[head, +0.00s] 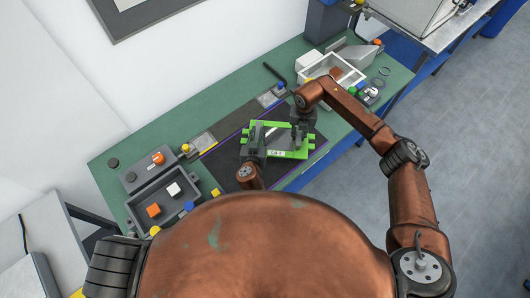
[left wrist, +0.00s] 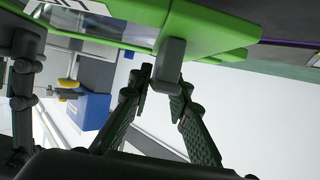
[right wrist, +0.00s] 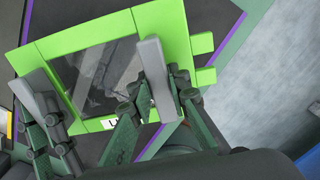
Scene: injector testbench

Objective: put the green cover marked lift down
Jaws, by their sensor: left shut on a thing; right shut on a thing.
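The green cover (head: 304,152) is a bright green frame with a dark see-through window and a white label reading LIFT (head: 277,153). It is over the dark mat in the middle of the bench; I cannot tell whether it touches the mat. My left gripper (head: 257,152) is shut on its left grey handle, which shows in the left wrist view (left wrist: 171,62). My right gripper (head: 300,122) is shut on its right grey handle, seen in the right wrist view (right wrist: 153,75). The cover (right wrist: 160,18) looks about level. Arms and grippers hide part of its frame.
The dark mat (head: 222,164) has a purple edge. A grey tray (head: 142,200) with small coloured blocks stands at left. A white box (head: 345,72), rings and small parts stand at right. A grey plate (head: 199,143) with a yellow knob lies behind left.

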